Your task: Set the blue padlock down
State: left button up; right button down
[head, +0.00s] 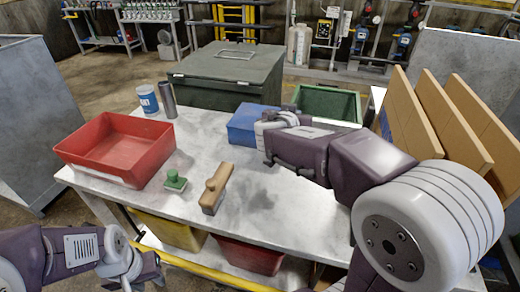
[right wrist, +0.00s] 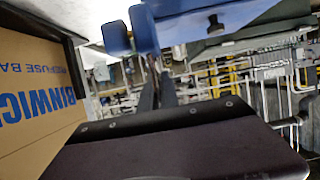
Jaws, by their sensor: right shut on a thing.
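The blue padlock (right wrist: 144,28) shows at the top of the right wrist view, at the tips of my right gripper (right wrist: 156,85). The gripper's dark fingers are close together and shut on it. It seems held clear of any surface, but how far above one I cannot tell. In the head view my right arm reaches over the table's right part, and its own links hide the right fingers and the padlock.
On the grey table (head: 245,200) are a red bin (head: 118,150), a blue bin (head: 243,125), a green-based stamp-like item (head: 175,181), a wooden brush-like block (head: 215,188) and a can (head: 147,98). A green bin (head: 328,103) and tan panels (head: 435,115) are right.

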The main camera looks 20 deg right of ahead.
jog(key=a+f, duration=0.2)
jog(key=f, duration=0.1)
jog(key=w+a+f, duration=0.1)
jog(key=a+f, duration=0.5)
jog(key=shift+w+b, duration=0.2)
jog(key=shift+b, duration=0.15)
jog(key=c, duration=1.6)
grip_release()
jog(key=shift+a+r, duration=0.1)
